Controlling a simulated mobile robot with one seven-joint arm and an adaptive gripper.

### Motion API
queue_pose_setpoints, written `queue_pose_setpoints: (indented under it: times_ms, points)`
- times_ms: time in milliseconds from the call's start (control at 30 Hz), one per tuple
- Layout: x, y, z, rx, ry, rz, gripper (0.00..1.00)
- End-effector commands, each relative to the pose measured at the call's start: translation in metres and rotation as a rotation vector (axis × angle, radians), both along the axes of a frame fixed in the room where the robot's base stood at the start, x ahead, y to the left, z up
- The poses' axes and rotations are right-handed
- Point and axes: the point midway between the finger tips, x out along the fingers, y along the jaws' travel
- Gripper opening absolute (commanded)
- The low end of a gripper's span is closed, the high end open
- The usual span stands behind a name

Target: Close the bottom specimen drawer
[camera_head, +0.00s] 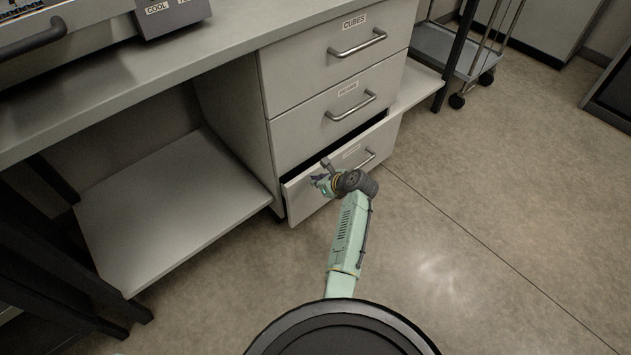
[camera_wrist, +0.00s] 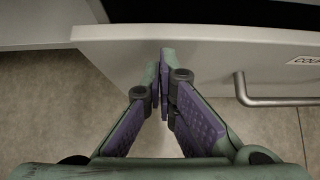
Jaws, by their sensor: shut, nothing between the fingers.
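The bottom specimen drawer (camera_head: 303,202) is the lowest of three in the pale cabinet under the counter. It stands partly open, with a dark gap above its front. My gripper (camera_head: 318,181) is at the left part of this drawer front. In the wrist view my gripper (camera_wrist: 164,85) is shut and empty, its fingertips overlapping the drawer front (camera_wrist: 205,60) to the left of the handle (camera_wrist: 275,101). I cannot tell whether the fingertips touch the front. A label, partly cut off, sits above the handle.
The middle drawer (camera_head: 308,130) and the top drawer labelled CUBES (camera_head: 290,75) are closed above. A low shelf (camera_head: 170,210) is to the left. A wheeled cart (camera_head: 440,45) stands at the back. The floor (camera_head: 480,220) to the right is clear.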

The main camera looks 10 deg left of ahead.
Motion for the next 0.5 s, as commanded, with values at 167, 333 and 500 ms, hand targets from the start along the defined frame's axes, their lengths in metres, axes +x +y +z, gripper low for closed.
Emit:
queue_pose_setpoints:
  times_ms: [167,333,500]
  points:
    - [0.0027,0.004,-0.0005,-0.001,0.001,0.0,0.0]
    - [0.0026,0.0039,-0.0003,0.0,0.0,0.0,0.0]
    - [0.0062,0.0088,0.0016,0.001,0.0,0.001,0.0]
